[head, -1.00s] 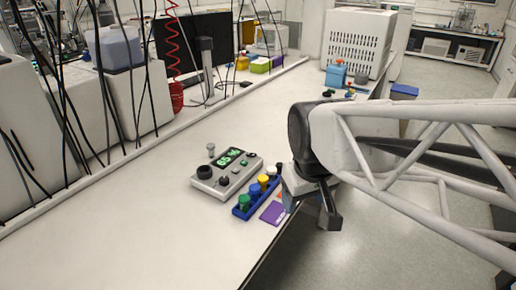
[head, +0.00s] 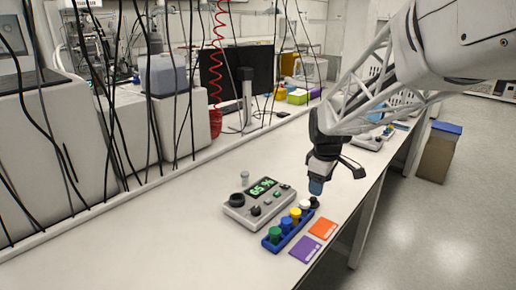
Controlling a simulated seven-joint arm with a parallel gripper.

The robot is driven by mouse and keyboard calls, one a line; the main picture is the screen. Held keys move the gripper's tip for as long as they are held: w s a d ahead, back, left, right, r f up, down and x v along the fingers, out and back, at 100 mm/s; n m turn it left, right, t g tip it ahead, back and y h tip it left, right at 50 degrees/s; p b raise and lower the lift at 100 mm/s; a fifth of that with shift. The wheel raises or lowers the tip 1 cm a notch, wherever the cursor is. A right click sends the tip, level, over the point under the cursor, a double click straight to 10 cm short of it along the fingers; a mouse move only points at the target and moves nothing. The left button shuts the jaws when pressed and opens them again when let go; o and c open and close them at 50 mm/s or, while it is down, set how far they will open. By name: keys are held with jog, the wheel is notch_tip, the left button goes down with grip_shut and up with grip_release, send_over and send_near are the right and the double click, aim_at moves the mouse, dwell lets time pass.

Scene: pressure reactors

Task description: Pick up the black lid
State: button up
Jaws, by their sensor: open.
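The black lid (head: 314,202) appears as a small round black cap at the far right end of the blue rack (head: 271,246). White, yellow, blue and green caps stand in a row beside it. My gripper (head: 337,176) is open and empty, with its fingers spread. It hangs above and slightly right of the black lid, apart from it as far as I can tell. One blue-grey fingertip shows just above the black lid. The exact height gap is hard to judge.
The bench's front left is clear. Black cables hang at left.

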jog(key=w+d+f+n, duration=0.2)
jog(key=w+f+n, duration=0.3)
jog(key=w, duration=0.5)
jog(key=n+g, duration=0.1)
jog(key=n, duration=0.2)
send_over(314, 198)
notch_tip(314, 198, down, 10)
jog(key=shift+a+r, duration=0.15)
jog(key=shift+r, duration=0.05)
jog(key=shift+f, duration=1.3)
jog(key=shift+f, duration=2.6)
jog(key=c, duration=0.6)
